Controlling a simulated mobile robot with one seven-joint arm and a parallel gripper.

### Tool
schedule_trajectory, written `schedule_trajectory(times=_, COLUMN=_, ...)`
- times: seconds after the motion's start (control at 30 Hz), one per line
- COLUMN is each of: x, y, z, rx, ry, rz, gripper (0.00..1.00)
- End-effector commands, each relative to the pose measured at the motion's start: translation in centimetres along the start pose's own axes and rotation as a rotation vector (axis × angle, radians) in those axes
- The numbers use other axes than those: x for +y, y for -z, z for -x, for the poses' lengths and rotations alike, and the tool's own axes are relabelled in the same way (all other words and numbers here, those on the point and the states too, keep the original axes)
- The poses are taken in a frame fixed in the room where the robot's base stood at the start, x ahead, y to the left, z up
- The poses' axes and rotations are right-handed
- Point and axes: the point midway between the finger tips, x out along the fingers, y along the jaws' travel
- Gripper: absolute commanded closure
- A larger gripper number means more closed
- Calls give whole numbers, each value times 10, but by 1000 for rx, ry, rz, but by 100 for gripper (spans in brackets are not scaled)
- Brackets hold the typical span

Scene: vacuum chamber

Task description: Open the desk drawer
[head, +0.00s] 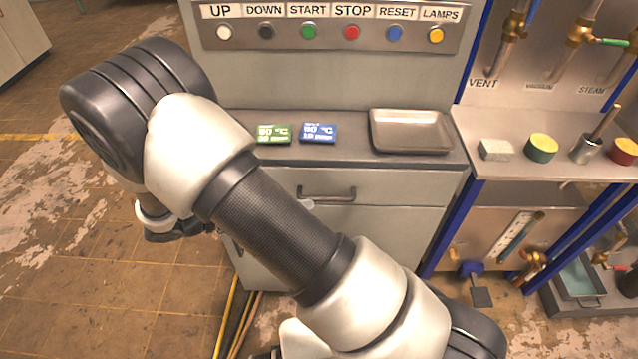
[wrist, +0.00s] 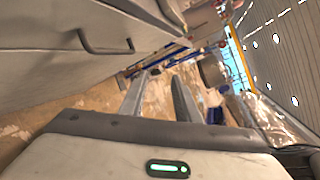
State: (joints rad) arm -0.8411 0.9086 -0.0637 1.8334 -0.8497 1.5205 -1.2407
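The grey desk's drawer front (head: 405,188) lies just under the desk top and looks shut, flush with the cabinet. Its dark bar handle (head: 328,196) shows to the right of my forearm; my arm covers the left part of the front. In the wrist view a dark bar handle (wrist: 106,46) stands out from a grey panel at the upper left; I cannot tell for certain that it is the drawer's. My gripper (wrist: 160,86) has its two fingers apart with nothing between them. It is to the right of that handle in the wrist view, not touching it.
On the desk top lie a green card (head: 273,134), a blue card (head: 318,133) and an empty metal tray (head: 410,147). A labelled button panel (head: 280,38) stands behind. A bench with pipes (head: 515,160) is at right. Open floor (head: 80,250) is at left.

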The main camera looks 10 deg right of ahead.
Motion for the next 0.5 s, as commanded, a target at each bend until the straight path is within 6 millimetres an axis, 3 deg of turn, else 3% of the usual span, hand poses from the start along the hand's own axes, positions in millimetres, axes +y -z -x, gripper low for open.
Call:
schedule_trajectory(times=0.03, x=29, y=21, z=2, rx=-100, ry=27, rz=111, gripper=71)
schedule_trajectory(times=0.2, x=83, y=57, z=15, rx=-372, ry=125, rz=395, gripper=71)
schedule_trajectory(times=0.33, x=104, y=74, z=21, rx=-493, ry=182, rz=510, gripper=71)
schedule_trajectory(times=0.5, x=111, y=78, z=20, rx=-540, ry=208, rz=556, gripper=71)
